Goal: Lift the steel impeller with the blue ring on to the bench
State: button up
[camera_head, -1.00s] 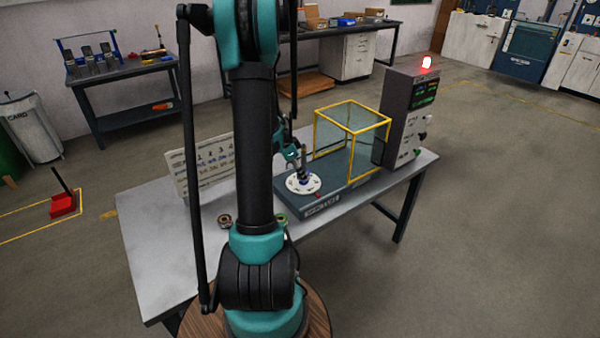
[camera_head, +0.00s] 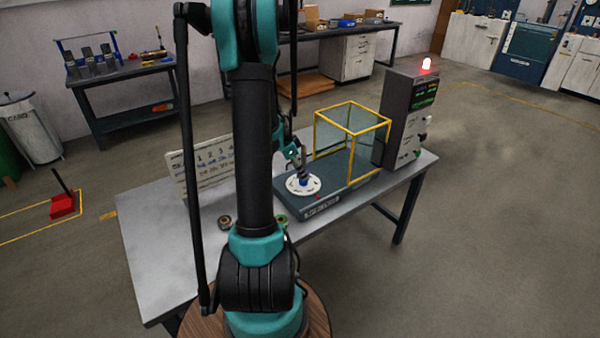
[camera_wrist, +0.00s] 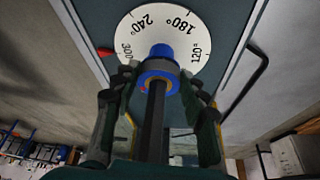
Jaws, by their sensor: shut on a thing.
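The white degree dial (camera_wrist: 140,52) lies on a dark plate on the bench (camera_head: 165,255); it also shows in the head view (camera_head: 296,191). A blue collar (camera_wrist: 161,51) stands at its centre. Nearer the wrist camera is the steel impeller with the blue ring (camera_wrist: 158,69), around a dark upright shaft (camera_wrist: 152,125). My gripper (camera_wrist: 158,80) is shut on this impeller, one finger on each side, above the dial. In the head view my gripper (camera_head: 301,163) is at the post over the dial and hides much of it.
A yellow-framed clear box (camera_head: 350,135) stands behind the dial, beside a grey control cabinet (camera_head: 408,118) with a lit red lamp. Two small round parts, one at the left (camera_head: 224,220), lie on the bench near my arm. A numbered board (camera_head: 205,165) stands at the back. The bench's left front is bare.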

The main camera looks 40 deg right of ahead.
jog(key=shift+r, duration=0.1)
dwell(0.3)
notch_tip(320, 180, up, 17)
jog(key=shift+r, duration=0.2)
dwell(3.1)
